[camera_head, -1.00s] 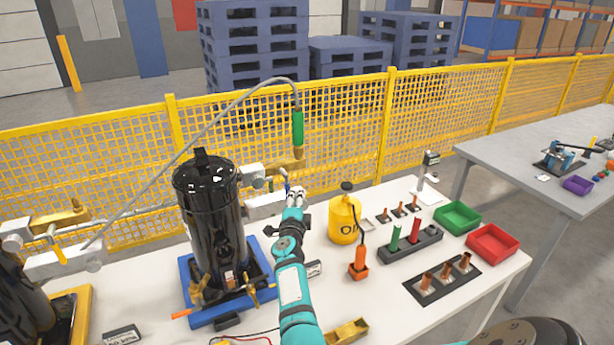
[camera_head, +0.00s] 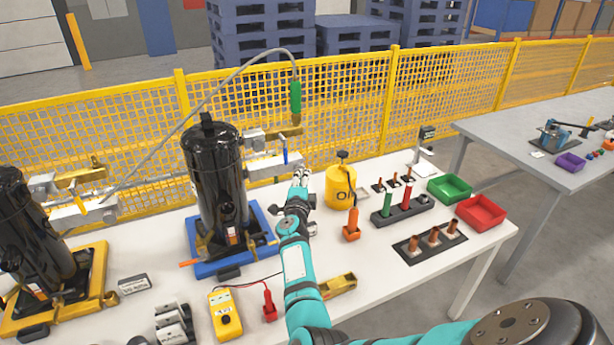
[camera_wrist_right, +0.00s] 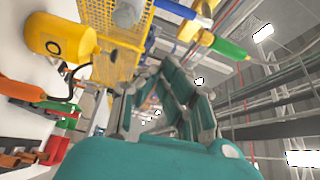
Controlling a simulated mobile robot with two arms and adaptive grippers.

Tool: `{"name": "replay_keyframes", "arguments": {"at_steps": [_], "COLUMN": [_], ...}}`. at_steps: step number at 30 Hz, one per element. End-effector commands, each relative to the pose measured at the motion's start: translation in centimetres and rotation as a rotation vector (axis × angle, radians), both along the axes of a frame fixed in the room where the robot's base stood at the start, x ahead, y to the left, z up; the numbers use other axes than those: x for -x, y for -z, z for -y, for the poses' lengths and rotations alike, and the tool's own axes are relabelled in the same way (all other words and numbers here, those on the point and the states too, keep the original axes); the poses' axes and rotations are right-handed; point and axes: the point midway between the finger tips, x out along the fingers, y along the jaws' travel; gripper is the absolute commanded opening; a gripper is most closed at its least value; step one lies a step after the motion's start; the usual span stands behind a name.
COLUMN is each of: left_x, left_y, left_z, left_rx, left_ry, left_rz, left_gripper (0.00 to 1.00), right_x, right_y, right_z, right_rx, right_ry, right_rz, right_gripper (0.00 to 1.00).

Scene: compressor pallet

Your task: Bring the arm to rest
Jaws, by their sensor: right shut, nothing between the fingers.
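My right arm (camera_head: 297,265) reaches in teal from the bottom of the head view. Its gripper (camera_head: 301,178) is over the white table, just right of the black compressor (camera_head: 217,180) on its blue base. The gripper is shut and holds nothing. In the right wrist view the gripper fingers (camera_wrist_right: 165,105) point toward the ceiling area, with nothing visible between them. A silver fitting with a blue-handled valve (camera_head: 284,157) is close above the gripper; whether they touch is unclear. My left gripper does not show.
A yellow oil can (camera_head: 340,188), an orange tool (camera_head: 352,225), a black tray of copper fittings (camera_head: 430,243), a green bin (camera_head: 449,188) and a red bin (camera_head: 481,212) are on the right. A second compressor (camera_head: 38,230) stands left. A yellow fence (camera_head: 345,110) runs behind.

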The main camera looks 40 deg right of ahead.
Motion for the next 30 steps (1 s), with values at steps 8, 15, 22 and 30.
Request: {"name": "replay_keyframes", "arguments": {"at_steps": [8,15,22,30], "left_x": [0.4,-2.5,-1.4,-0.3], "left_y": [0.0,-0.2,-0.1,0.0], "left_z": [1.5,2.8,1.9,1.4], "left_rx": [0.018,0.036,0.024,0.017], "left_ry": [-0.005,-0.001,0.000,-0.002], "left_rz": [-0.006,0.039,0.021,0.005], "left_gripper": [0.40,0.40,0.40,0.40], "right_x": [-0.1,-0.1,0.6,7.4], "right_y": [0.0,0.0,0.0,4.8], "right_z": [-0.1,-0.1,-0.7,-11.7], "right_rx": [0.000,0.000,0.091,0.615], "right_ry": [-0.001,-0.001,-0.079,-0.640], "right_rz": [0.000,0.000,-0.059,-0.569], "right_gripper": [0.00,0.00,0.00,0.00]}}
